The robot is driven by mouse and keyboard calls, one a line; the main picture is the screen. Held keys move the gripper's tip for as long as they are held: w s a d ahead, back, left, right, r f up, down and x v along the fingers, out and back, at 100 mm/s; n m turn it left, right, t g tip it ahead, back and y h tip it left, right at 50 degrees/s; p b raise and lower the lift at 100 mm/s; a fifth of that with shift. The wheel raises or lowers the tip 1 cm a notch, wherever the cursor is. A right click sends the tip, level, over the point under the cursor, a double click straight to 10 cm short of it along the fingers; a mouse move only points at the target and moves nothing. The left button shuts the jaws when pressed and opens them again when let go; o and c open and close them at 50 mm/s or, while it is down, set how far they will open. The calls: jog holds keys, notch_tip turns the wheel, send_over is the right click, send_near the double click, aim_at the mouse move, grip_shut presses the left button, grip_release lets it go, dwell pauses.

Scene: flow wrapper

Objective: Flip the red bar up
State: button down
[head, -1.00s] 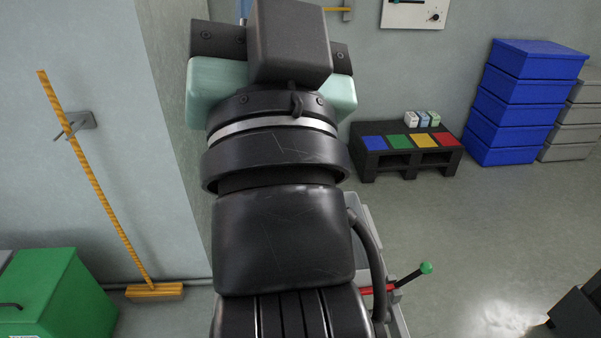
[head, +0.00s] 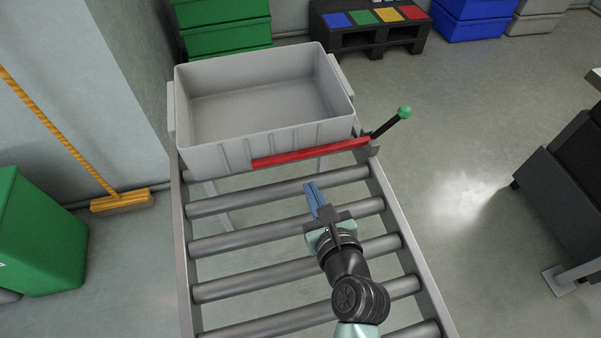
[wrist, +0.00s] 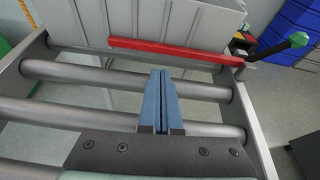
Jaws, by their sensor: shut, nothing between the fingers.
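The red bar (head: 310,152) lies across the roller conveyor, in front of a grey bin. Its right end meets a black lever (head: 388,125) with a green knob (head: 404,112), which sticks out past the right rail. In the wrist view the red bar (wrist: 175,52) runs across the upper part, with the green knob (wrist: 298,39) at the upper right. My gripper (head: 313,193) is shut and empty, its blue fingers together over the rollers. The fingers (wrist: 161,100) point toward the bar and stand apart from it in the picture.
The grey bin (head: 265,100) stands open and empty at the conveyor's far end, behind the bar. The conveyor's right rail (head: 410,240) runs along my arm's right. Open floor lies right of the rail. A broom (head: 120,200) and a green container (head: 40,235) stand at the left.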

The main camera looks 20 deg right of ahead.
jog(key=shift+s+d+f+m, duration=0.1)
jog(key=shift+s+f+m, duration=0.2)
jog(key=shift+f+m, duration=0.3)
jog(key=b+x, duration=0.2)
jog(key=x, duration=0.8)
jog(key=shift+f, duration=0.1)
